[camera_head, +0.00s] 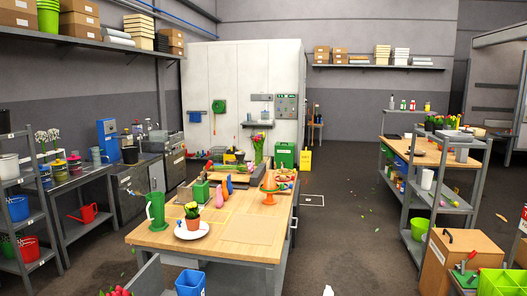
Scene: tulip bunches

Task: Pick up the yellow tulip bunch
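No separate yellow tulip bunch can be told for certain at this size. Small yellow blooms (192,207) show in a terracotta pot (193,223) on a white plate (191,232), on the near wooden table. A green vase (258,156) behind that table holds pink and yellowish flowers (257,138). More flowers with yellow (455,109) show on the right shelving, too small to tell apart. Red tulip heads (116,291) are cut off at the bottom left edge. My gripper is not in view.
A blue bin (189,283) is in front. Cardboard boxes (458,258) stand at right. Open floor (345,220) lies between table and right shelving.

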